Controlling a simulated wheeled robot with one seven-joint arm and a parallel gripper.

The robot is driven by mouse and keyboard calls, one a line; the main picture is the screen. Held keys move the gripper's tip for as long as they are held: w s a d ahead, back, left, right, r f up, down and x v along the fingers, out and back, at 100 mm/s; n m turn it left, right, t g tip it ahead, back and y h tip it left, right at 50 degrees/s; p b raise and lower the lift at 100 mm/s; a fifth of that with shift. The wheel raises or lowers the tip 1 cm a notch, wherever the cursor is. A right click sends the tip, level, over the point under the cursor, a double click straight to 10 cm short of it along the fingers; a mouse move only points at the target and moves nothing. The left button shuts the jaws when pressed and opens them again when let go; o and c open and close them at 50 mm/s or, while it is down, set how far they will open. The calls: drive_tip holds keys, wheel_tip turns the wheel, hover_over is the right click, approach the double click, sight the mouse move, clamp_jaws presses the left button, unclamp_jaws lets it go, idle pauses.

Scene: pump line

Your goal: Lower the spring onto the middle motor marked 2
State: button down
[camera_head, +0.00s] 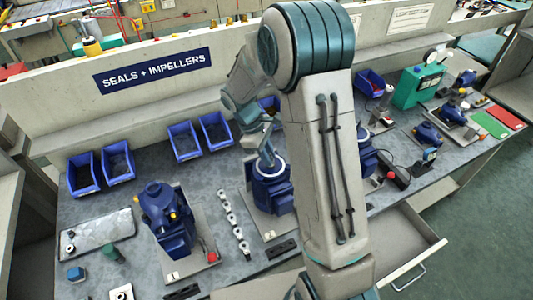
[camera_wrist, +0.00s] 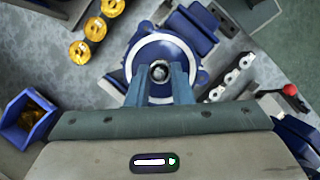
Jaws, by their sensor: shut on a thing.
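The middle motor (camera_head: 273,198) is a blue housing with a white ring on top, on a grey base plate with a small white tag at its front; the number is too small to read. It also shows in the wrist view (camera_wrist: 203,77), ring facing the camera. My gripper (camera_head: 268,162) reaches down over this motor. In the wrist view its two fingers (camera_wrist: 160,75) are shut on a small grey round piece, taken as the spring (camera_wrist: 160,72), above the ring's centre. The spring cannot be made out in the head view. Whether it touches the motor cannot be told.
Another blue motor (camera_head: 168,222) stands to the left. A row of pale rings (camera_head: 233,222) lies between the motors. Blue bins (camera_head: 118,162) stand behind. Gold impellers (camera_wrist: 95,28) show in the wrist view. An open drawer (camera_head: 405,245) is at right. My arm hides part of the bench.

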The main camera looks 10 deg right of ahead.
drive_tip(key=shift+f, duration=0.1)
idle(0.8)
drive_tip(key=c, duration=1.7)
unclamp_jaws()
drive_tip(key=o, duration=1.6)
wheel_tip(320, 180, up, 9)
drive_tip(key=p, duration=0.6)
